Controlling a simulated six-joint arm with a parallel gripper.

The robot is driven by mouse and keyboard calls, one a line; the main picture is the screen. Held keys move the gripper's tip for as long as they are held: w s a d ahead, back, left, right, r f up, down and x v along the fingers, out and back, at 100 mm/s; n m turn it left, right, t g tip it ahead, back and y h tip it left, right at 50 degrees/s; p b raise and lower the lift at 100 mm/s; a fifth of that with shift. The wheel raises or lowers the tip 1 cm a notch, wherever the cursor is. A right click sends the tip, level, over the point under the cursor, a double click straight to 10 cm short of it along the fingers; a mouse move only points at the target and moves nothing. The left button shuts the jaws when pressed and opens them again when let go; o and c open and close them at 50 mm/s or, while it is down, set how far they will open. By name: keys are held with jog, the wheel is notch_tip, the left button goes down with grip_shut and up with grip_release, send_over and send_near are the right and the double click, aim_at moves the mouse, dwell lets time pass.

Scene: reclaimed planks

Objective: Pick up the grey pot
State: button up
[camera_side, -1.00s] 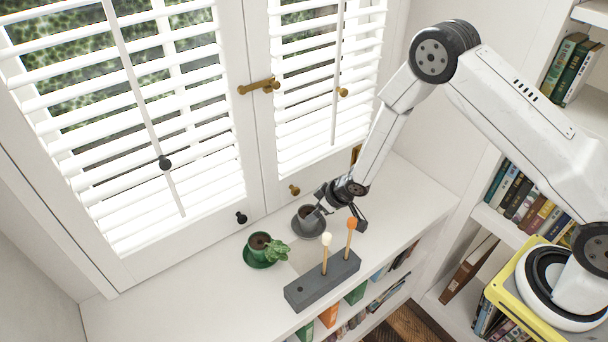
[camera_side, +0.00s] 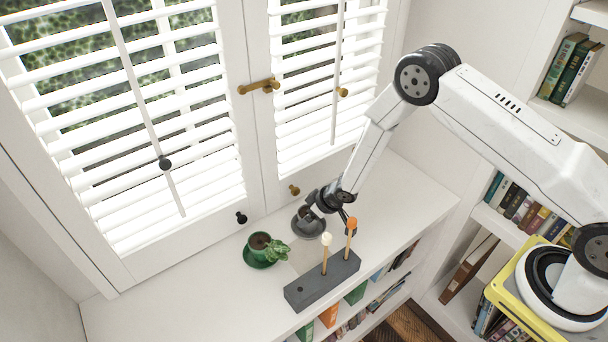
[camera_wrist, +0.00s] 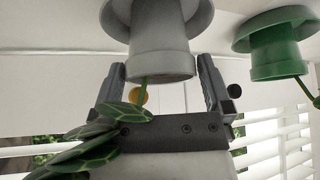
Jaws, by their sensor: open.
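The grey pot (camera_wrist: 158,55) hangs upside down in the wrist view, with its wide grey saucer (camera_wrist: 185,15) above it. A thin stem runs from it towards the green leaves (camera_wrist: 85,150) at lower left. My gripper (camera_wrist: 165,85) is open, with one finger on each side of the pot's rim; whether either finger touches it I cannot tell. In the side view my gripper (camera_side: 322,214) is over the saucer (camera_side: 309,231) on the white sill, and it hides most of the pot.
A green pot (camera_side: 260,241) with a leafy plant stands to the left on a green saucer, also in the wrist view (camera_wrist: 275,50). A dark grey block (camera_side: 310,288) with two upright sticks, tipped white (camera_side: 327,239) and orange (camera_side: 351,223), stands close in front. Window shutters are behind.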

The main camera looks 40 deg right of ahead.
grip_shut()
jog(key=shift+r, duration=0.1)
notch_tip(320, 180, up, 10)
dwell(1.0)
jog(key=shift+r, duration=0.1)
dwell(0.5)
jog(key=shift+r, duration=1.3)
jog(key=shift+f, duration=0.1)
